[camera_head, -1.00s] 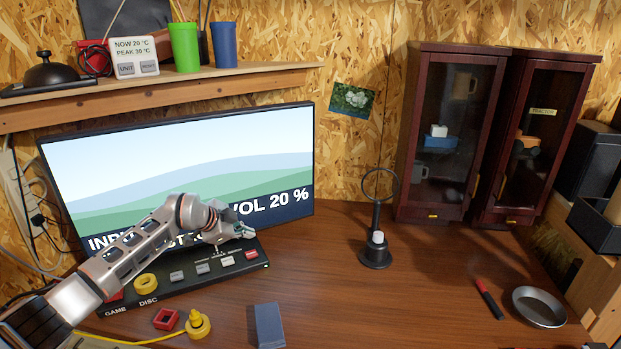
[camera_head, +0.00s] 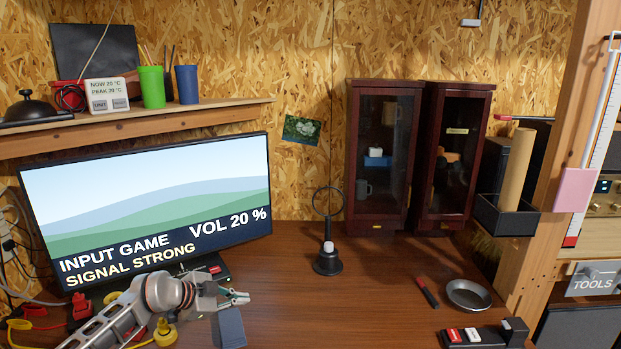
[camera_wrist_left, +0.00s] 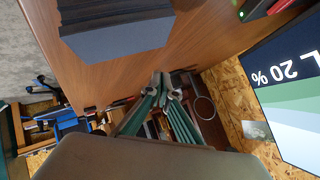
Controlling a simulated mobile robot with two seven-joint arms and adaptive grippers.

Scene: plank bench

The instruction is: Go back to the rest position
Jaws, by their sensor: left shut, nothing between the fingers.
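My left gripper (camera_head: 236,298) is in the lower left of the head view, above the bench top (camera_head: 330,285). Its fingers are shut with nothing between them. It is just above and beside a blue-grey block (camera_head: 229,328), which is partly hidden by the arm. In the left wrist view the shut fingertips (camera_wrist_left: 166,78) show at the middle, and the blue-grey block (camera_wrist_left: 120,45) is at the top. My right gripper is not in view.
A monitor (camera_head: 150,200) stands behind the left arm. A black stand with a ring (camera_head: 327,262) is at mid-bench. Dark cabinets (camera_head: 382,160) stand at the back. A red-and-black stick (camera_head: 427,292) and a round dish (camera_head: 468,294) lie right.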

